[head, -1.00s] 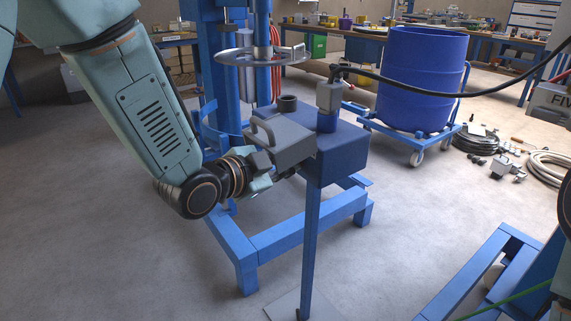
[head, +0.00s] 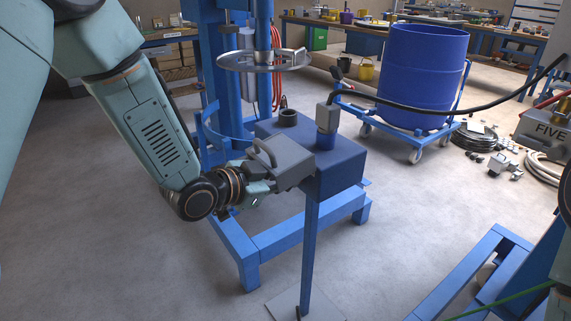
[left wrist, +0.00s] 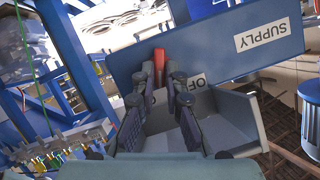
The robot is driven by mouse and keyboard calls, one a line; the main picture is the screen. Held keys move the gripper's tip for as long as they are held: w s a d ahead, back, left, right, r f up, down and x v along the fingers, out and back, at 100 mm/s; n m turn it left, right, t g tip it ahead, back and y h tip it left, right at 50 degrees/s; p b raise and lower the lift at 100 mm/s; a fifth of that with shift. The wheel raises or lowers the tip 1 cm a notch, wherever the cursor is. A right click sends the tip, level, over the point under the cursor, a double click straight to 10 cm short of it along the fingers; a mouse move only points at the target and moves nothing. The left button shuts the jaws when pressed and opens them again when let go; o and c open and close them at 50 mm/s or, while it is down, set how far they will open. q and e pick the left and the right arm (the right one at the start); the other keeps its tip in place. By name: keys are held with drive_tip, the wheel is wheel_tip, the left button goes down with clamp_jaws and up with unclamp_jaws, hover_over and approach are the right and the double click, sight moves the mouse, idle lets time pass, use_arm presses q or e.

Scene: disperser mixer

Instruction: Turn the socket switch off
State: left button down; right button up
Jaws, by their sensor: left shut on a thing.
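The socket box is a blue box (head: 340,170) on a blue post. The left wrist view shows its SUPPLY label (left wrist: 263,34). A grey housing (head: 288,160) with a loop handle sits on its left side. In the left wrist view a red switch lever (left wrist: 160,70) stands between the fingers of my left gripper (left wrist: 166,82). That gripper is shut on the lever. A partly covered label reading "OF" (left wrist: 198,80) is beside the fingers. In the head view my left gripper (head: 268,187) is at the housing's near left side, and the lever is hidden. My right gripper is not seen.
A grey plug (head: 327,118) with a black cable (head: 430,103) stands on the box. A mixer disc (head: 262,61) and blue frame (head: 300,228) are behind. A blue drum (head: 425,75) stands on a cart at the back right. The floor at left is clear.

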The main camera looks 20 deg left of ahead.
use_arm(q)
drive_tip(key=shift+w+a+f+n+g+h+p, duration=0.15)
drive_tip(key=shift+n+g+h+p, duration=0.55)
drive_tip(key=shift+n+p, duration=0.85)
drive_tip(key=shift+w+a+r+n+g+h+p, duration=0.1)
drive_tip(key=shift+a+n+g+h+p, duration=0.2)
drive_tip(key=shift+n+h+p, duration=1.15)
drive_tip(key=shift+w+a+f+n+g+h+p, duration=0.2)
drive_tip(key=shift+n+g+p, duration=0.6)
drive_tip(key=shift+p, duration=1.3)
drive_tip(key=shift+s+d+r+n, duration=0.1)
drive_tip(key=shift+d+r+n, duration=0.05)
drive_tip(key=shift+n, duration=0.15)
drive_tip(key=c, duration=1.4)
unclamp_jaws()
drive_tip(key=shift+d, duration=0.1)
drive_tip(key=v, duration=1.2)
drive_tip(key=shift+f, duration=0.25)
